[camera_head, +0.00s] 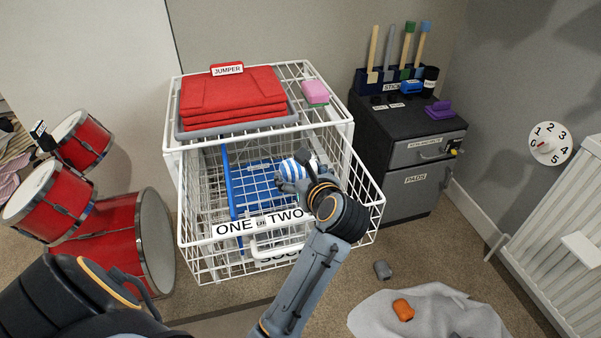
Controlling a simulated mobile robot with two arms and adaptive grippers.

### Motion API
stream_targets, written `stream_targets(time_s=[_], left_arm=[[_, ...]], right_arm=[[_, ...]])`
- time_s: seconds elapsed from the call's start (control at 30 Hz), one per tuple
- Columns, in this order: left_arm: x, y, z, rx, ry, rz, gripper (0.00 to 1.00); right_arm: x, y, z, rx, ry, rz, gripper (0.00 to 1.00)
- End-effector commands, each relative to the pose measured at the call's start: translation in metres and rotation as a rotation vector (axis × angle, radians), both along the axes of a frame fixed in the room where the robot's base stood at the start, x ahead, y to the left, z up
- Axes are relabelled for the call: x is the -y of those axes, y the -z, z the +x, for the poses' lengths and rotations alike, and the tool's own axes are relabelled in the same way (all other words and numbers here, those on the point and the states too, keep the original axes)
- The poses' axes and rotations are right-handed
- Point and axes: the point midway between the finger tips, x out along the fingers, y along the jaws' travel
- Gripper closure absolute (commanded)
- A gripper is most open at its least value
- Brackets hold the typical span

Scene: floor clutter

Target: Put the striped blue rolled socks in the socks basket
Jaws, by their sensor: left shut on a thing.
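The striped blue rolled socks (293,167) are a small blue-and-white bundle. My left gripper (296,174) is shut on them, over the pulled-out white wire basket (190,245). The gripper's fingers hide part of the socks. The basket's front carries a label reading "ONE or TWO" (258,222); a lower label beginning "SOC" (281,256) is partly covered by the handle and my arm. A blue divider (229,180) runs through the basket, and more blue shows behind the gripper. I cannot tell whether the socks touch anything inside. My right gripper is not in view.
Folded red jumpers (232,92) and a pink-and-green sponge (315,93) sit on the wire unit's top. Red drums (110,235) stand close left. A dark drawer cabinet (405,155) stands right. A grey cloth with an orange item (403,309) lies on the floor, lower right.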

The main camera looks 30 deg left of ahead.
Motion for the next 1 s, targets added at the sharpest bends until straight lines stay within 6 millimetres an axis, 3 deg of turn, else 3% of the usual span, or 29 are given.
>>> stream_targets(time_s=[0.13,0.17,0.27,0.67,0.87,1.0], left_arm=[[0.0,0.0,0.0,0.0,0.0,0.0,0.5],[0.0,0.0,0.0,0.0,0.0,0.0,0.19],[0.0,0.0,0.0,0.0,0.0,0.0,0.0],[0.0,-0.002,0.0,0.0,0.0,0.0,0.0],[0.0,-0.027,0.0,0.002,0.0,0.001,0.0],[0.0,-0.057,0.0,0.002,0.0,0.002,0.0]], right_arm=[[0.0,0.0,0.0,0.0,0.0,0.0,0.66],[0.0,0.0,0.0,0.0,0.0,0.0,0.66],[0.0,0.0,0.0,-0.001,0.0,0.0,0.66],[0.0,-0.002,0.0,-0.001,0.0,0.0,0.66],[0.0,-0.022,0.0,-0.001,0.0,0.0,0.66],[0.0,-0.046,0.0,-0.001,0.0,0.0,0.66]])
